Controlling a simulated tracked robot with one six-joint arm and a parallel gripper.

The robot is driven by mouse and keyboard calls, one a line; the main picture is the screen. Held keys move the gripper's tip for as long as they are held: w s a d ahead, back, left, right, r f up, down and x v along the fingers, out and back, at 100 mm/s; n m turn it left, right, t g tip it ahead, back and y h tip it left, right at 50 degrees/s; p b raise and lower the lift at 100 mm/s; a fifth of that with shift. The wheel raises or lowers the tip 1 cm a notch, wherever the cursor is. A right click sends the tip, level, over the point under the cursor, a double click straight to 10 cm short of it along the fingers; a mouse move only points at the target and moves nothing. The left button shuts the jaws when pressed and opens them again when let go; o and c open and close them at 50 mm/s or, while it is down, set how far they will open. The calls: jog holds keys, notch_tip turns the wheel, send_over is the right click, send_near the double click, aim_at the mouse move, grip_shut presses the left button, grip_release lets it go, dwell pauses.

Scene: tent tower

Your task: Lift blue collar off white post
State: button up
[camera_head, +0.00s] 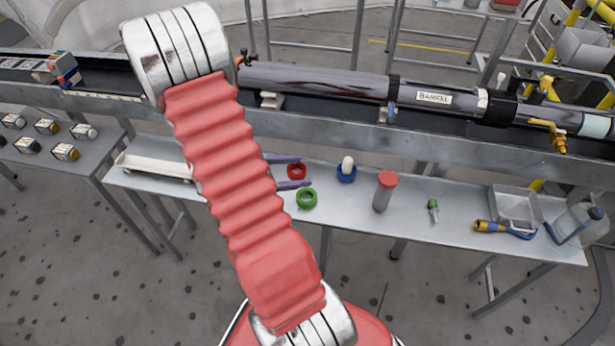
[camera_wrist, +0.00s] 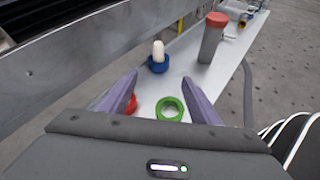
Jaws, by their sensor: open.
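The blue collar (camera_head: 346,176) sits around the base of the white post (camera_head: 347,163) on the metal bench. In the wrist view the blue collar (camera_wrist: 158,66) and the upright white post (camera_wrist: 158,49) stand beyond my fingertips. My gripper (camera_head: 300,172) is open, with two purple fingers left of the collar in the head view. In the wrist view my gripper (camera_wrist: 160,80) points toward the collar, and nothing is between its fingers at the tips. The fingers do not touch the collar.
A red ring (camera_head: 297,171) and a green ring (camera_head: 307,198) lie near my fingers. A grey cylinder with a red cap (camera_head: 385,190) stands right of the collar. A metal rail (camera_head: 420,143) with a long barrel (camera_head: 320,80) runs behind the bench (camera_head: 350,205).

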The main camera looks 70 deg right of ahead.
aim_at(343, 171)
jog(key=d+f, duration=0.1)
jog(key=s+d+f+n, duration=0.1)
jog(key=f, duration=0.1)
jog(key=s+d+f+n+h, duration=0.1)
jog(key=f, duration=0.1)
jog(key=shift+s+d+f, duration=0.1)
jog(key=shift+s+f, duration=0.05)
jog(key=shift+f, duration=0.05)
jog(key=shift+d, duration=0.1)
jog(key=x, duration=1.3)
jog(key=shift+s+d, duration=0.15)
jog(key=shift+s, duration=0.15)
jog(key=c, duration=0.8)
jog(key=shift+c, duration=0.2)
jog(key=shift+r, duration=0.1)
jog(key=shift+r, duration=4.75)
